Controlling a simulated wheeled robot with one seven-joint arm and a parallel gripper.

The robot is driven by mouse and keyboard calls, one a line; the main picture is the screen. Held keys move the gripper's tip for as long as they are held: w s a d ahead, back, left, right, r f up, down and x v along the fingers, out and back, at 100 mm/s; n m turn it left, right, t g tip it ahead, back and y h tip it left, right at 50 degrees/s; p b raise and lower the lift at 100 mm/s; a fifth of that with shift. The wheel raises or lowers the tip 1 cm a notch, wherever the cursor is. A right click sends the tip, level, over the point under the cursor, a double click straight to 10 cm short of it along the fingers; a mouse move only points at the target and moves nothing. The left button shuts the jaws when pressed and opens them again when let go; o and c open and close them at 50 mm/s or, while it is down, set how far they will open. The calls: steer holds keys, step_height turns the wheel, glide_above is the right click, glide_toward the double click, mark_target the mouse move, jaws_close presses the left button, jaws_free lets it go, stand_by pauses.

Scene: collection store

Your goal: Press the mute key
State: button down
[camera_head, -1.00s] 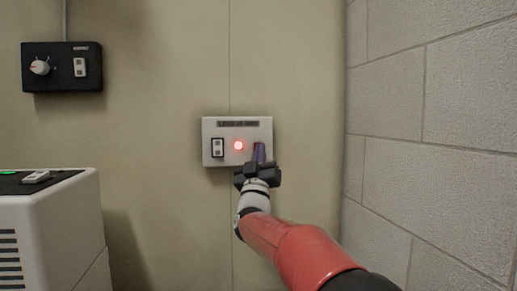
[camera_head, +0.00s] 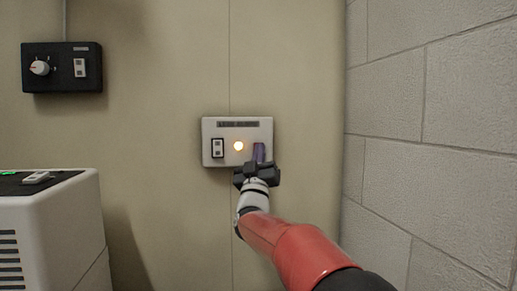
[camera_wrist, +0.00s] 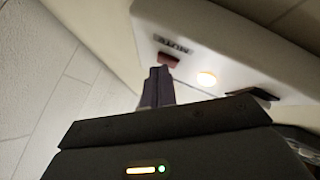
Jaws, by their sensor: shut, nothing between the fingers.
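In the wrist view a small dark red key (camera_wrist: 168,59) sits beside the lettering "MUTE" (camera_wrist: 173,44). My gripper (camera_head: 259,150) is shut and empty, its fingertips at the right part of the panel, hiding the key in the head view. In the wrist view the fingertips (camera_wrist: 158,71) are right at the key's edge; I cannot tell whether they touch it.
A black box (camera_head: 62,68) with a knob and a rocker switch hangs on the wall at upper left. A white cabinet (camera_head: 55,215) stands at lower left. A grey block wall (camera_head: 430,140) rises to the right of my arm.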

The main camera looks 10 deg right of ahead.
steer(key=shift+s+f, duration=0.1)
steer(key=shift+s, duration=0.05)
steer(key=shift+s+b, duration=0.7)
steer(key=shift+b, duration=0.2)
steer(key=s+b, duration=0.4)
steer(key=s, duration=0.1)
stand_by(0.6)
